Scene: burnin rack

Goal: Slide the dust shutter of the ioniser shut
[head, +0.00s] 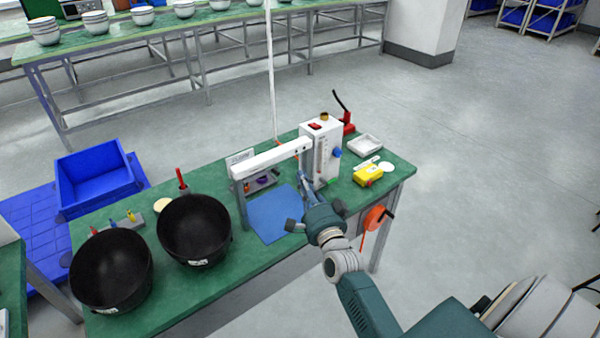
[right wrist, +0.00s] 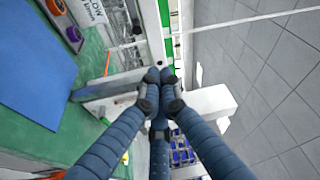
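The ioniser is a white upright box (head: 321,150) with a white bar (head: 272,158) reaching left over the green table. The bar also shows in the right wrist view (right wrist: 212,102), partly behind my fingers. I cannot clearly pick out the dust shutter or tell its position. My right gripper (head: 306,184) is below the bar's right end, close in front of the white box. In the right wrist view its blue fingers (right wrist: 160,77) meet at the tips, with nothing visible between them. Contact with the ioniser cannot be told. My left gripper is not in view.
A blue mat (head: 274,214) lies under the bar. Two black bowls (head: 194,230) stand at the left. A yellow device (head: 368,175) and a white tray (head: 365,145) are right of the box. An orange reel (head: 375,217) hangs at the table's right front.

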